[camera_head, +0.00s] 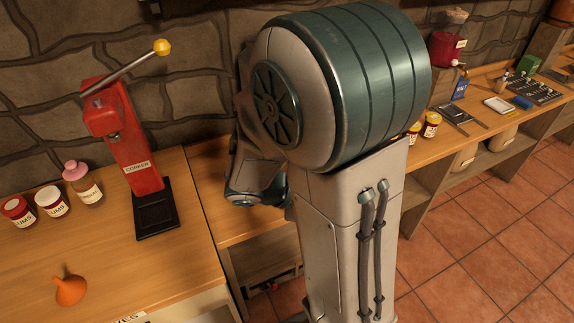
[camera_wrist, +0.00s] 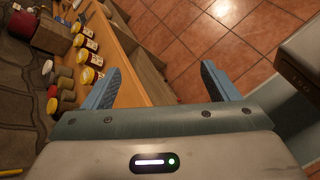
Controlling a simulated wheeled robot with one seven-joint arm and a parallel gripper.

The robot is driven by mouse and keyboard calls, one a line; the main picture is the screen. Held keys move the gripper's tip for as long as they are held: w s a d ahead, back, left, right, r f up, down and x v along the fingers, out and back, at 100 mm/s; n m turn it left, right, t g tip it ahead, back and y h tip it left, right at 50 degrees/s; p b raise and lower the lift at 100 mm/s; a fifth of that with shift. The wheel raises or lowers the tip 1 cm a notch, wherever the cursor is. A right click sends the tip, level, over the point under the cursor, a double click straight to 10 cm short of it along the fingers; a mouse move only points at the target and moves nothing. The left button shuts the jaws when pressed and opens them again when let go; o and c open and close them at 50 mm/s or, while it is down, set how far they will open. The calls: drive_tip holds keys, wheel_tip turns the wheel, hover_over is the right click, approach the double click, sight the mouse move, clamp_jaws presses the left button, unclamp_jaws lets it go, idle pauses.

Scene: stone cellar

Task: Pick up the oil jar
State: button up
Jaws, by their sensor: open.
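No jar is readable as the oil jar. In the wrist view, several jars with yellow lids (camera_wrist: 88,75) stand in a row along the wooden shelf, left of my gripper (camera_wrist: 160,70). Their labels are too small to read. My gripper is open, with two blue fingers wide apart and only floor tiles and the shelf's side beyond them. In the head view, a yellow-lidded jar (camera_head: 431,125) shows just right of my arm, which hides the gripper and part of the shelf.
A red corking press (camera_head: 135,140) stands on the left counter (camera_head: 195,285). Beside it are a red-lidded jar (camera_head: 18,211), a white-lidded jar (camera_head: 52,201), a pink-capped bottle (camera_head: 83,184) and an orange funnel (camera_head: 69,290). A red dispenser (camera_head: 447,48) is at the back. Tiled floor (camera_head: 480,245) is clear at right.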

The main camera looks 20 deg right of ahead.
drive_tip(key=w+a+f+n+t+h+b, duration=0.1)
drive_tip(key=w+a+f+n+t, duration=0.2)
drive_tip(key=w+f+n+t, duration=0.35)
drive_tip(key=w+a+f+n+t+h+b, duration=0.1)
drive_tip(key=w+a+f+n+t, duration=0.25)
drive_tip(key=w+n+t, duration=0.55)
drive_tip(key=w+d+n+g+p, duration=0.1)
drive_tip(key=w+d+g+p, duration=0.1)
drive_tip(key=w+d, duration=0.6)
drive_tip(key=d+p, duration=0.1)
drive_tip(key=d, duration=0.2)
drive_tip(key=shift+f, duration=0.15)
drive_tip(key=shift+c, duration=0.3)
drive_tip(key=c, duration=1.5)
drive_tip(key=shift+c, duration=1)
drive_tip(key=shift+r, duration=0.2)
